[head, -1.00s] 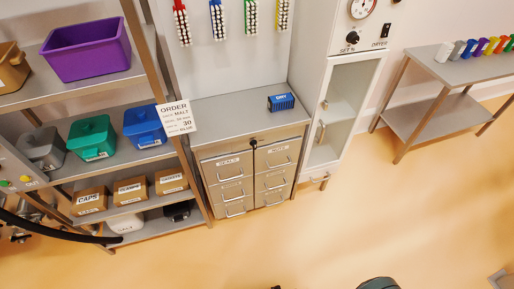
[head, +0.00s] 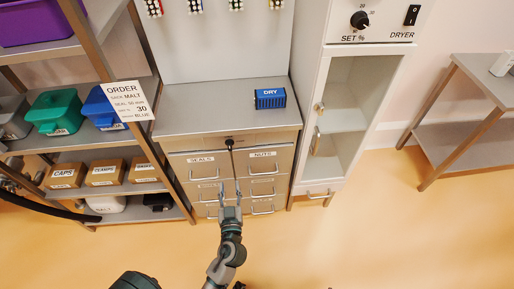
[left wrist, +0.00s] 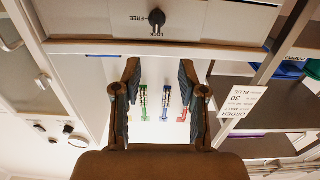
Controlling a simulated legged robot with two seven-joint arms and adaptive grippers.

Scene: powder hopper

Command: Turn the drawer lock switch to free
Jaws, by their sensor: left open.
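The drawer lock switch (head: 229,142) is a small black knob at the top centre of the grey drawer cabinet (head: 174,146), just under its top. In the left wrist view, which is upside down, the black lock switch (left wrist: 157,17) is at the top edge with its "LOCK" and "FREE" labels; its handle lines up with "LOCK". My left gripper (head: 231,208) is in front of the lower drawers, below the switch in the picture. In the left wrist view the left gripper (left wrist: 158,85) has its fingers wide apart, empty and clear of the switch. My right gripper is not in view.
A blue "DRY" box (head: 270,98) stands on the cabinet top. A shelf rack with bins and an order card (head: 131,101) is on the left. A white dryer cabinet (head: 309,110) adjoins on the right. The floor in front is clear.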

